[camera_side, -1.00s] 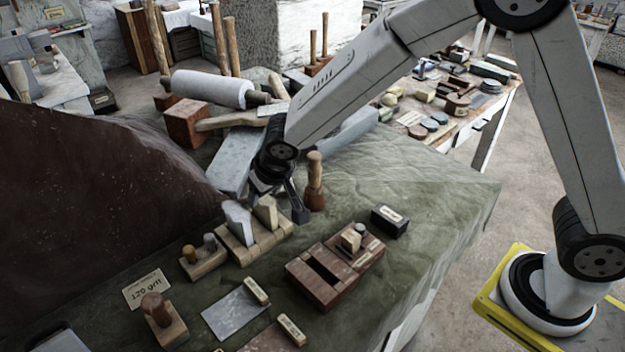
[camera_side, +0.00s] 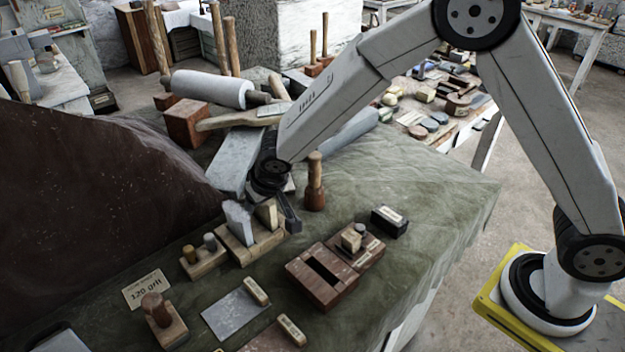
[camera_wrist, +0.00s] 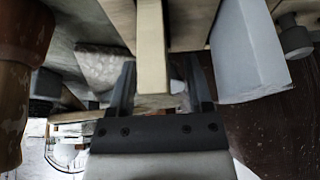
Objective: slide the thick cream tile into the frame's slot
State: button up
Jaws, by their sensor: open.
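The thick cream tile (camera_side: 266,214) stands upright in a wooden rack (camera_side: 250,251), beside a thinner grey tile (camera_side: 238,221). My gripper (camera_side: 289,214) is low, just to the right of the cream tile in the side view. In the wrist view the open fingers of my gripper (camera_wrist: 160,86) lie on both sides of the cream tile (camera_wrist: 152,45). Gaps show between tile and fingers. The grey tile (camera_wrist: 247,50) is to the right there. The reddish-brown frame (camera_side: 311,286) lies on the green cloth with its dark slot empty and facing up.
A wooden mallet (camera_side: 315,185) stands close to the right of my gripper. A small stand with two pegs (camera_side: 205,262) is left of the rack. A black labelled block (camera_side: 389,220) lies behind the frame. The cloth between rack and frame is clear.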

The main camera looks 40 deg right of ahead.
grip_shut()
jog(key=shift+r, duration=0.15)
jog(key=shift+r, duration=0.8)
jog(key=s+d+r, duration=0.3)
jog(key=s+r, duration=0.8)
jog(key=s, duration=0.2)
jog(key=shift+s+d, duration=0.2)
jog(key=shift+d, duration=0.2)
jog(key=shift+r, duration=0.1)
jog(key=shift+n, duration=0.5)
